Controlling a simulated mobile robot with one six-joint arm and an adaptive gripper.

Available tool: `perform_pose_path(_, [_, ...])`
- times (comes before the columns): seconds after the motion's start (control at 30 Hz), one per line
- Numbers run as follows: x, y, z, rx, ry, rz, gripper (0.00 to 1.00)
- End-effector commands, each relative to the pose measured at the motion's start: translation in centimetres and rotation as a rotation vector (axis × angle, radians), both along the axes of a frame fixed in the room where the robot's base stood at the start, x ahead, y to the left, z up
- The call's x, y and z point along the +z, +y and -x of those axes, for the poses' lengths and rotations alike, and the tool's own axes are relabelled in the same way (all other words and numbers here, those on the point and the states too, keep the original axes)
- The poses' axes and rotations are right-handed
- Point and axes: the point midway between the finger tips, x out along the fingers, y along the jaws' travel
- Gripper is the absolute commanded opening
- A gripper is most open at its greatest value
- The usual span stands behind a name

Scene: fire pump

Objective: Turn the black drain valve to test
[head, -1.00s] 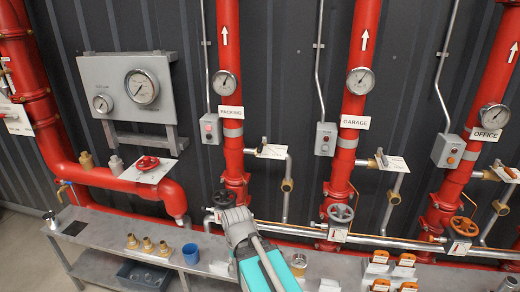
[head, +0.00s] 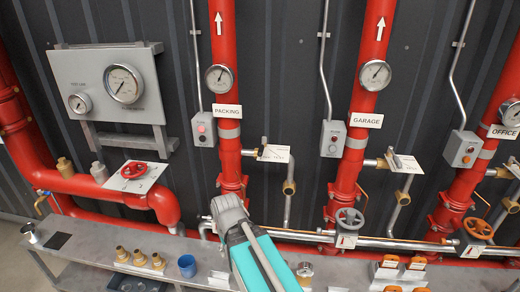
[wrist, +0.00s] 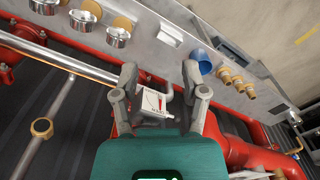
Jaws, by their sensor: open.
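My gripper (wrist: 160,72) is open and empty in the wrist view, its two fingers apart. A white label plate with a red mark (wrist: 152,103) shows between and beyond the fingers. The black drain valve cannot be made out now; in the head view my arm and gripper (head: 229,212) cover the foot of the PACKING riser (head: 229,130), where it would be. I cannot tell how its handle is turned or whether a finger touches it.
The grey handwheel (head: 349,219) and the orange handwheel (head: 478,228) stand to the right along the silver pipe (head: 400,243). A blue cup (head: 187,265) and brass fittings (head: 139,257) stand on the bench (head: 85,235). A red handwheel (head: 133,170) is at left.

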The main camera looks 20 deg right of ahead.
Motion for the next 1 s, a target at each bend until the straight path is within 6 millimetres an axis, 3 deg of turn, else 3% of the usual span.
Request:
perform_pose_path(0.3, [0.0,0.0,0.0,0.0,0.0,0.0,0.57])
perform_pose_path(0.37, [0.0,0.0,0.0,0.0,0.0,0.0,0.65])
perform_pose_path(0.57, [0.1,-0.6,-0.5,-0.009,-0.016,0.033,0.65])
perform_pose_path(0.77, [0.9,-2.7,-2.5,-0.036,-0.08,0.162,0.65])
perform_pose_path(1.0, [3.7,-7.3,-6.7,-0.075,-0.238,0.432,0.65])
